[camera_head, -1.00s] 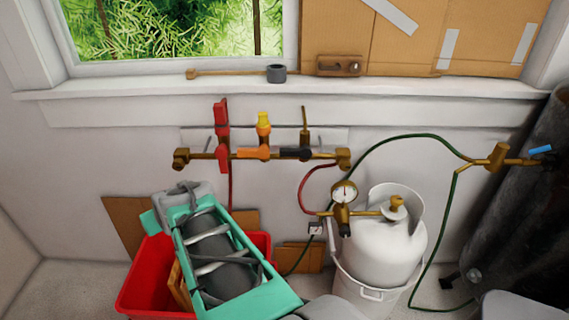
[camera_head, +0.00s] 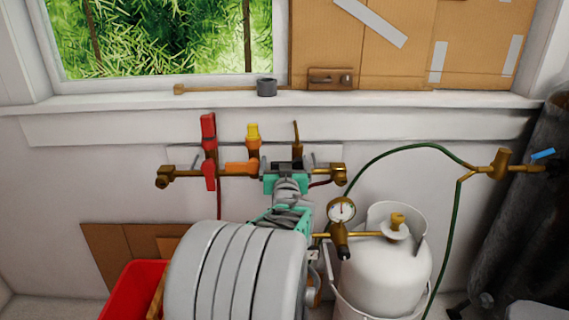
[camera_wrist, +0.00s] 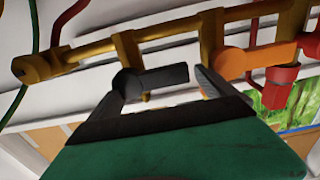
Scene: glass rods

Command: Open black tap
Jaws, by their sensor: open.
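The black tap (camera_wrist: 152,78) is on the brass pipe (camera_wrist: 150,37) in the wrist view, its handle lying roughly along the pipe. My gripper (camera_wrist: 160,90) is open, with one finger near each end of the black handle; whether either finger touches it is hard to tell. In the head view my gripper (camera_head: 285,170) is at the right part of the pipe and largely hides the black tap.
An orange tap (camera_head: 241,167), a yellow tap (camera_head: 253,136) and a red tap (camera_head: 209,150) are left of my gripper. A pressure gauge (camera_head: 341,210) and white gas tank (camera_head: 383,260) stand close on the right. A red bin (camera_head: 135,288) is below left.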

